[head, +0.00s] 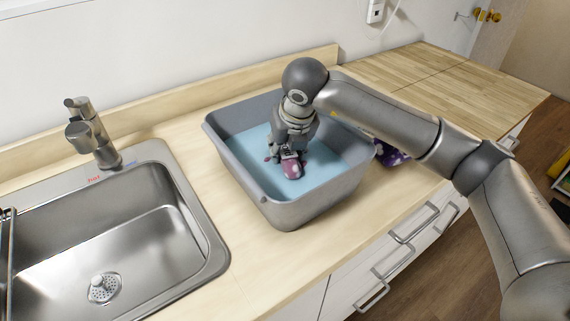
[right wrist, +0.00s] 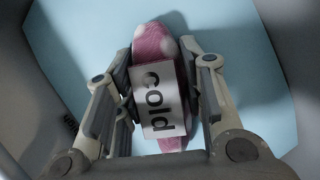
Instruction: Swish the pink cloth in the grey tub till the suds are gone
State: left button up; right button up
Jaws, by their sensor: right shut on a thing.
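The grey tub (head: 290,213) stands on the counter to the right of the sink and holds flat, light blue water (head: 335,170). My right gripper (head: 290,158) reaches down into the tub. It is shut on the pink cloth (head: 292,170), which has pale spots. In the right wrist view the cloth (right wrist: 152,42) sits between the two fingers, with a white tag reading "cold" (right wrist: 160,100) across it. The cloth's lower part is hidden, and I cannot tell how deep it is in the water. I see no clear foam on the water. My left gripper is out of view.
A steel sink (head: 140,245) with a tap (head: 92,132) is at the left. A purple patterned item (head: 392,154) lies just right of the tub, partly hidden by my arm. Wooden counter (head: 440,65) is clear at the back right. Drawer handles (head: 413,224) stick out in front.

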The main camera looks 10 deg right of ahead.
jog(key=shift+s+d, duration=0.15)
jog(key=shift+s, duration=0.15)
jog(key=shift+w+a+b, duration=0.3)
jog(key=shift+w+b, duration=0.05)
jog(key=shift+w, duration=0.2)
jog(key=shift+w+a, duration=0.3)
jog(key=shift+w, duration=0.6)
jog(key=shift+s+b, duration=0.1)
jog(key=shift+b, duration=0.2)
jog(key=shift+s+d+b, duration=0.4)
jog(key=shift+s+b, duration=0.1)
jog(key=shift+s, duration=0.35)
jog(key=shift+s+d, duration=0.2)
jog(key=shift+s, duration=0.3)
